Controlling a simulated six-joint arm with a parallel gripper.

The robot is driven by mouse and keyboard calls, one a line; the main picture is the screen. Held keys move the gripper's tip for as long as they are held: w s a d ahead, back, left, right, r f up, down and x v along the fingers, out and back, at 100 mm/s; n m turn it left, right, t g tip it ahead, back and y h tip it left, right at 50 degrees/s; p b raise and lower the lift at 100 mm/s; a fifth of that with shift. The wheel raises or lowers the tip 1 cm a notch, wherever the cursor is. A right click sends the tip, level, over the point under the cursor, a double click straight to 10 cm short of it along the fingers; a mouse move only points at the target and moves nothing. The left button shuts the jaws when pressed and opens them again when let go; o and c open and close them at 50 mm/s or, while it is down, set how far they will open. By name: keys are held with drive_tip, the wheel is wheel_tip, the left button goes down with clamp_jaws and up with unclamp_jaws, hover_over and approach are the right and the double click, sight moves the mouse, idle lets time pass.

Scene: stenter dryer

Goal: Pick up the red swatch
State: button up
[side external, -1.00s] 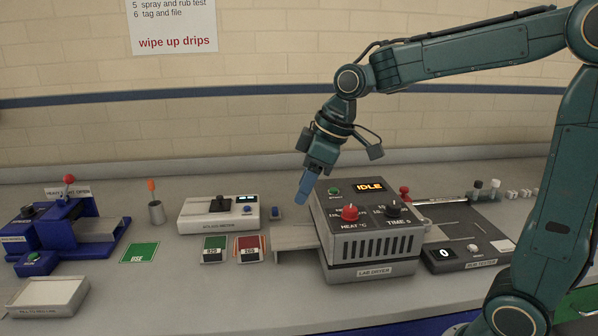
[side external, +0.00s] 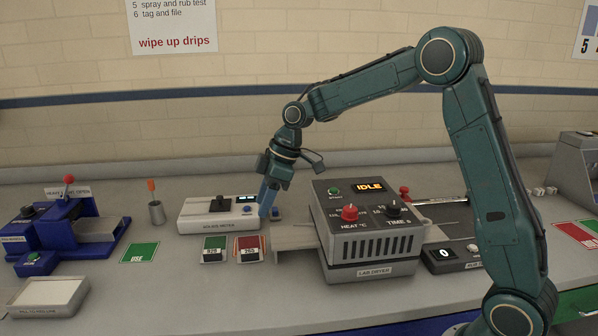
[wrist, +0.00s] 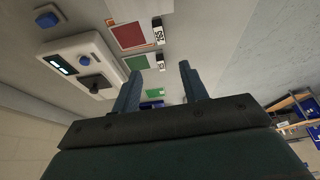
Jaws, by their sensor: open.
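The red swatch (side external: 249,246) lies flat on the bench in front of the white meter box, with a dark numbered tag at its front edge. It also shows in the wrist view (wrist: 128,36) at the top. The green swatch (side external: 215,245) with a similar tag lies just left of it, and shows below it in the wrist view (wrist: 137,62). My gripper (side external: 265,214) is open and empty, above the bench near the right end of the meter box, behind and slightly right of the red swatch. Its two blue fingers (wrist: 159,85) are spread apart in the wrist view.
The white meter box (side external: 218,214) stands behind the swatches. The grey lab dryer (side external: 368,240) with its tray (side external: 294,238) stands to the right. A green USE card (side external: 140,252) and a blue press (side external: 68,232) are left. Bench in front of the swatches is clear.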

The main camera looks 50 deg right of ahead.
hover_over(244, 252)
drive_tip(key=s+d, duration=0.1)
drive_tip(key=d, duration=0.1)
drive_tip(key=shift+s+f, duration=0.2)
drive_tip(key=shift+f, duration=3.75)
drive_tip(key=shift+f, duration=0.1)
drive_tip(key=shift+x, duration=2.5)
drive_tip(key=shift+s+a, duration=0.1)
drive_tip(key=shift+c, duration=0.2)
clamp_jaws()
